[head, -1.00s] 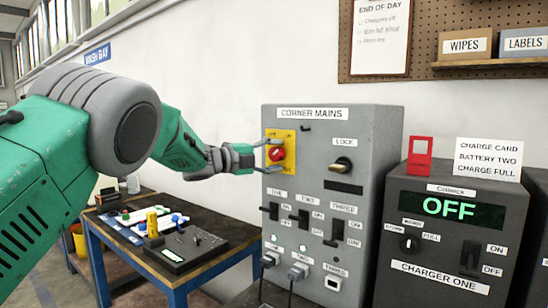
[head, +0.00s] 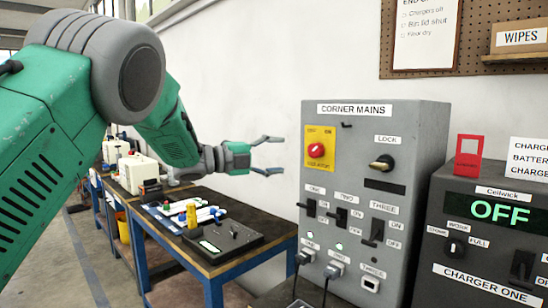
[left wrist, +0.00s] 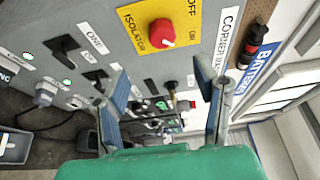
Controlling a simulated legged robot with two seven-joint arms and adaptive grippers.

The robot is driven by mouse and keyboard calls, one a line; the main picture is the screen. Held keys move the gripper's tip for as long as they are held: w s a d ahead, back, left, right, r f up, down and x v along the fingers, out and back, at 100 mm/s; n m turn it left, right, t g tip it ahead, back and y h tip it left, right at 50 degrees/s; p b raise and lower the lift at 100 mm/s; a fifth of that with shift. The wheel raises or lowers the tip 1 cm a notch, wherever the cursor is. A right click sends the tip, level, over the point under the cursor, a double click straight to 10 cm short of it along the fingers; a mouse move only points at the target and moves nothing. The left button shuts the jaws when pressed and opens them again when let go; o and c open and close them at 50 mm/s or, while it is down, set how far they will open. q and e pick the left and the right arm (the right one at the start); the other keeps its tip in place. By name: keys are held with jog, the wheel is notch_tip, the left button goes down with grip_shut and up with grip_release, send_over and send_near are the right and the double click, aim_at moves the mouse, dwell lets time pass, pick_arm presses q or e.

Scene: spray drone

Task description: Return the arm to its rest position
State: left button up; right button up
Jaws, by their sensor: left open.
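My left gripper (head: 268,155) is open and empty in the head view. It hangs in the air to the left of the grey corner mains box (head: 430,125), apart from it. The box carries a red knob (head: 316,149) on a yellow isolator plate, which also shows in the left wrist view (left wrist: 162,32). In the left wrist view the two fingers of my left gripper (left wrist: 166,95) are spread with nothing between them. My green and grey left arm (head: 50,140) reaches in from the left. My right gripper is in neither view.
A blue-legged bench (head: 215,285) with a dark control box (head: 225,240) and several small items stands below my arm. Charger one (head: 480,250) stands right of the mains box, its display reading OFF. The wall above the bench is clear.

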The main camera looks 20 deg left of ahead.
pick_arm(q)
jog(key=shift+s+a, duration=0.3)
jog(key=shift+s, duration=0.05)
notch_tip(320, 180, down, 20)
jog(key=s+n+y, duration=0.2)
jog(key=n+y, duration=0.3)
jog(key=n, duration=0.5)
jog(key=s+f+n+g+y, duration=0.1)
jog(key=s+f+n+y, duration=0.15)
jog(key=s+f, duration=0.45)
jog(key=s+f+n+g+y, duration=0.1)
jog(key=s+f+n, duration=0.25)
jog(key=f, duration=0.65)
jog(key=s+d+f+n+g+y, duration=0.15)
jog(key=s+f+n+g, duration=0.4)
jog(key=s+f, duration=0.75)
jog(key=s+f+n+g+y, duration=0.1)
jog(key=s+n+g, duration=0.1)
jog(key=s, duration=0.9)
jog(key=s+d+f+n+g+y, duration=0.1)
jog(key=s+f+n+g, duration=0.1)
jog(key=s, duration=1)
jog(key=shift+f+g, duration=0.2)
jog(key=shift+g, duration=0.45)
